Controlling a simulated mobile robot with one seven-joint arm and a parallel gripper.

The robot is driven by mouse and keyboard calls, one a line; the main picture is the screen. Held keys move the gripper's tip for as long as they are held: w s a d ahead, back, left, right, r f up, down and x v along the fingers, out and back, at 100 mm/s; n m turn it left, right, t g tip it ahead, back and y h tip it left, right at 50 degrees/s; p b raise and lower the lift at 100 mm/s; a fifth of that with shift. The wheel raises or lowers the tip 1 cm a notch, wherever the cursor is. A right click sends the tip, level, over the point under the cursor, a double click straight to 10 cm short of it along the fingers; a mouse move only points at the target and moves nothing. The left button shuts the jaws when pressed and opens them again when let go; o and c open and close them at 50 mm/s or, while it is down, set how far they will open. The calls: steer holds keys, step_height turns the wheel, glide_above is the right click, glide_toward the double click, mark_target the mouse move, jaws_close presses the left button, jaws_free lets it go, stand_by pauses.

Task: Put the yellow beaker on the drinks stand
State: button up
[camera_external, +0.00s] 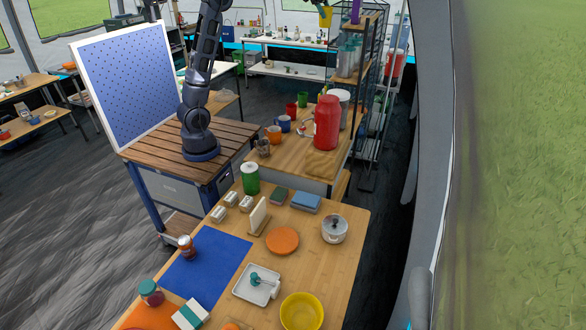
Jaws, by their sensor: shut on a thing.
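The yellow beaker (325,17) is at the top edge of the view, held high in the air and slightly tilted. My gripper (318,4) is shut on it; only a small dark part shows, and the rest is cut off by the frame. A wooden table (289,172) with mugs, a large red jug (326,122) and a grey canister stands below it. Just right of the beaker is a tall narrow shelf (370,17) with a purple vessel on top. I cannot tell for sure which of these is the drinks stand.
My arm rises from a slatted bench beside a blue pegboard (131,84). The front table (316,265) holds a yellow bowl (301,311), a pot (334,229), a green can (250,179) and a blue mat (205,265). A wire rack stands behind the tall shelf.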

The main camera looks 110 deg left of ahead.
steer(key=s+a+f+n+g+y, duration=0.15)
steer(key=s+a+f+n, duration=0.35)
steer(key=f, duration=0.8)
steer(key=s+a+f+n+y, duration=0.1)
steer(key=s+f+n+y, duration=0.1)
steer(key=s+f, duration=0.75)
steer(key=s+a+f+n+y, duration=0.2)
steer(key=s+a+f+n, duration=0.2)
steer(key=f, duration=1.2)
steer(key=shift+y, duration=0.25)
step_height(320, 180, down, 20)
steer(key=shift+s+d+r, duration=0.15)
steer(key=shift+r, duration=0.05)
steer(key=o, duration=1)
steer(key=shift+v, duration=6)
